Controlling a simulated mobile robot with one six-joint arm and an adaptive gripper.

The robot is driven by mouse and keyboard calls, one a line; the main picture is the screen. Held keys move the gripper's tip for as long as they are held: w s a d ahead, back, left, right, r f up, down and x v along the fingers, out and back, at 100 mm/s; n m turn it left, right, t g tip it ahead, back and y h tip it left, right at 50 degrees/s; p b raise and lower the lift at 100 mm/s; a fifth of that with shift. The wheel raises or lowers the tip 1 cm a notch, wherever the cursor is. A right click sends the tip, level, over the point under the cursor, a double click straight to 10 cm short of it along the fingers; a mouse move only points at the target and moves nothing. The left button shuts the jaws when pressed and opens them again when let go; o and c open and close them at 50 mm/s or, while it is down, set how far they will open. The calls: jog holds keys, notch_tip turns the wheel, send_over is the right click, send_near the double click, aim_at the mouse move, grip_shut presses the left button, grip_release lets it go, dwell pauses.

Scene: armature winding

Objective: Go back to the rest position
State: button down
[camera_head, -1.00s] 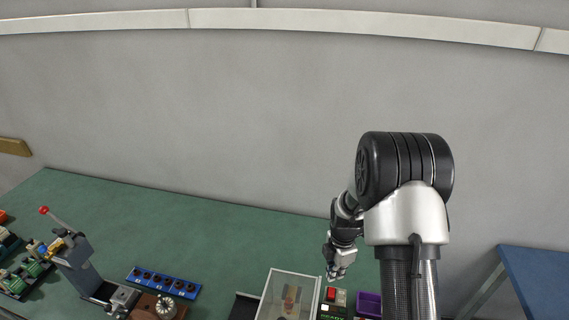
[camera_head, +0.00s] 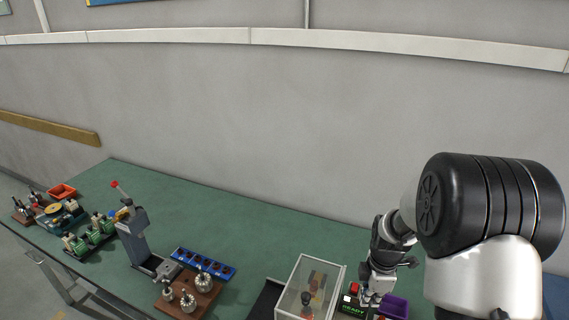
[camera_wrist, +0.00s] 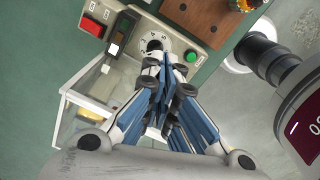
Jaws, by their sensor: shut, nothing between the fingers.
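My gripper (camera_head: 372,298) is at the right of the green bench in the head view, low over a small control box (camera_head: 350,306) with a READY display and a red button. In the wrist view my gripper (camera_wrist: 163,85) is shut and empty. Its fingertips lie over or close to the box's numbered dial (camera_wrist: 156,46), between the red switch (camera_wrist: 93,27) and the green button (camera_wrist: 191,56). I cannot tell whether they touch the dial.
A clear-walled box (camera_head: 309,287) stands just left of the control box. A purple bin (camera_head: 393,307) is at its right. A lever press (camera_head: 134,236), a blue tray (camera_head: 203,264) and a brown block with armatures (camera_head: 188,297) are further left. The rear bench is clear.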

jog(key=s+a+r+m+t+b, duration=0.1)
jog(key=s+a+r+m+b, duration=0.3)
jog(key=r, duration=0.5)
jog(key=s+a+r+m+t+b, duration=0.1)
jog(key=s+a+r+m+b, duration=0.1)
jog(key=s+m, duration=0.4)
jog(key=s+a+r+m+t+b, duration=0.2)
jog(key=s+r+m, duration=0.2)
jog(key=s, duration=1.1)
jog(key=m, duration=0.3)
jog(key=shift+a+b, duration=0.2)
jog(key=shift+b, duration=0.2)
